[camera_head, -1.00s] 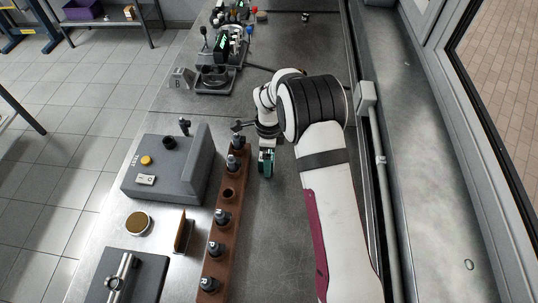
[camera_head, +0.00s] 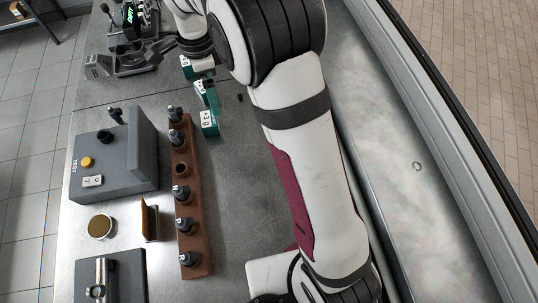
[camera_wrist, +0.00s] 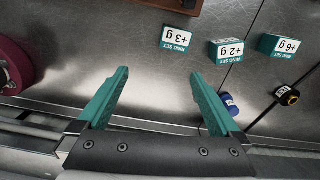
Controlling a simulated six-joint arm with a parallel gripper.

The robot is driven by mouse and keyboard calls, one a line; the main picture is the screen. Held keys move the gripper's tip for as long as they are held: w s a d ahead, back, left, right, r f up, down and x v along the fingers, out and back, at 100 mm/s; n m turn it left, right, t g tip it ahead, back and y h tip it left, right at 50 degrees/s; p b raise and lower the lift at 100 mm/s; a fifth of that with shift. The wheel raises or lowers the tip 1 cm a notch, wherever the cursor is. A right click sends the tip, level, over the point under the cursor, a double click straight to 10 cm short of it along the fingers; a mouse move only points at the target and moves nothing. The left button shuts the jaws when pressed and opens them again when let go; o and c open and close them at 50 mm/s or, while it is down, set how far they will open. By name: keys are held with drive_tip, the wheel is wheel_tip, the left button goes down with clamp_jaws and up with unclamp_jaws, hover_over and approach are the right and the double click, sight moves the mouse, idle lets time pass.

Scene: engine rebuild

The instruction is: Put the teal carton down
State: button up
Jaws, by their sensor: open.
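The "+3 g" carton also shows in the head view (camera_head: 210,124), right of the brown rack. My gripper (camera_wrist: 160,73) has its teal fingers spread wide with nothing between them. The cartons are beyond its fingertips, apart from them. In the head view, the teal shapes below my wrist overlap, so fingers and cartons are hard to separate.
A brown rack (camera_head: 190,222) with several dark-capped pieces stands left of the cartons. A grey test box (camera_head: 130,165) is farther left. The bench right of the rack is mostly clear.

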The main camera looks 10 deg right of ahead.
drive_tip(key=s+d+r+n, duration=0.2)
drive_tip(key=s+d+r, duration=0.15)
drive_tip(key=s, duration=0.25)
drive_tip(key=s+d+r+n, duration=0.2)
drive_tip(key=s+d+r, duration=0.15)
drive_tip(key=s, duration=0.25)
drive_tip(key=s+d+f+n+y, duration=0.1)
drive_tip(key=s+n, duration=0.6)
drive_tip(key=s, duration=1)
drive_tip(key=shift+s+d+y, duration=0.3)
drive_tip(key=shift+d, duration=0.4)
drive_tip(key=shift+f, duration=0.1)
